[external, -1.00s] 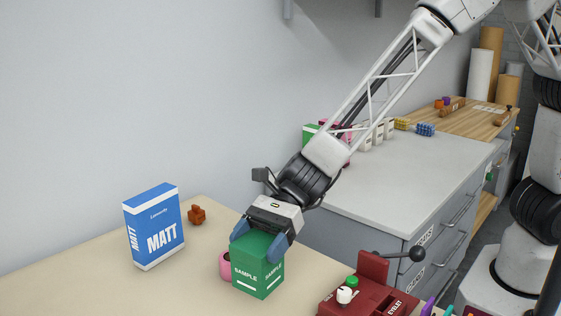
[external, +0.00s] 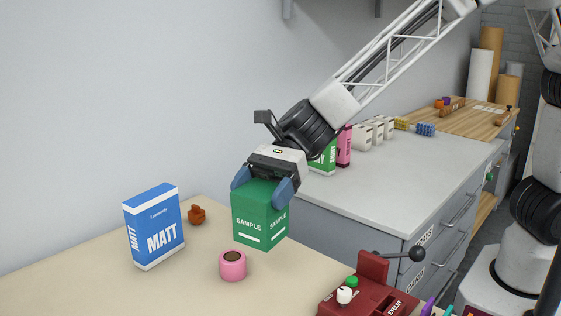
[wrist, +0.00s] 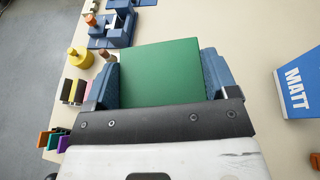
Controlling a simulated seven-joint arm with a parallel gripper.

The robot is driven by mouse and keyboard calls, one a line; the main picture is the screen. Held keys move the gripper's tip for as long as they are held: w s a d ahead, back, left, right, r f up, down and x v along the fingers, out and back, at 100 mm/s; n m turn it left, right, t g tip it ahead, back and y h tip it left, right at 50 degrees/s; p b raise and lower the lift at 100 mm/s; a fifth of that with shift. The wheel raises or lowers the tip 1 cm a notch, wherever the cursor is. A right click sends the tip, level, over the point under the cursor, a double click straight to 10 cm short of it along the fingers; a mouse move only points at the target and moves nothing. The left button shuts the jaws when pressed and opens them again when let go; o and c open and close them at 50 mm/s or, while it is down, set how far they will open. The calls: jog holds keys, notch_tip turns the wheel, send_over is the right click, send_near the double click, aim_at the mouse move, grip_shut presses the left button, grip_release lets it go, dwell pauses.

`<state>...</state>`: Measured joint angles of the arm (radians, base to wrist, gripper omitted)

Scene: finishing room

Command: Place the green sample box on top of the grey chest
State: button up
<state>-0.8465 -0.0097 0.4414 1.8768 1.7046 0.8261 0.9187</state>
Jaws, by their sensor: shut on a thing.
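The green sample box (external: 258,216) is upright and held above the beige table, with its "SAMPLE" labels facing the external camera. My gripper (external: 264,186) is shut on it, with blue fingers on two opposite sides near its top. In the wrist view the box's plain green top (wrist: 162,72) fills the space between the fingers. The grey chest (external: 400,180) stands behind and to the right of the box, with a pale flat top and drawers on its side.
A blue MATT box (external: 154,228), an orange-brown piece (external: 196,215) and a pink roll (external: 232,265) stand on the table. A red eyelet press (external: 368,290) is at the front right. Several boxes (external: 360,136) line the chest's back edge; its front top is clear.

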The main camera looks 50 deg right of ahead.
jog(key=s+d+f+n+g+h, duration=0.2)
jog(key=s+d+n+g+h, duration=0.25)
jog(key=d, duration=0.65)
jog(key=s+d+f+n+g+h, duration=0.1)
jog(key=d+f+n+g+h, duration=0.2)
jog(key=d+n+h, duration=0.65)
jog(key=s+d+f+n+g+h, duration=0.2)
jog(key=s+d+n+g, duration=0.15)
jog(key=d, duration=0.95)
jog(key=d+r+n+t+h, duration=0.45)
jog(key=d+n+t, duration=0.3)
jog(key=d, duration=0.95)
jog(key=d+r+n+t+h, duration=0.3)
jog(key=d+n+t+h, duration=0.45)
jog(key=d, duration=0.95)
notch_tip(320, 180, down, 15)
jog(key=n+g+y, duration=0.1)
jog(key=shift+s, duration=0.45)
jog(key=shift+n, duration=0.25)
jog(key=w+f, duration=0.1)
jog(key=w, duration=1.4)
jog(key=shift+d+f, duration=0.15)
jog(key=shift+f, duration=0.1)
jog(key=shift+w, duration=0.1)
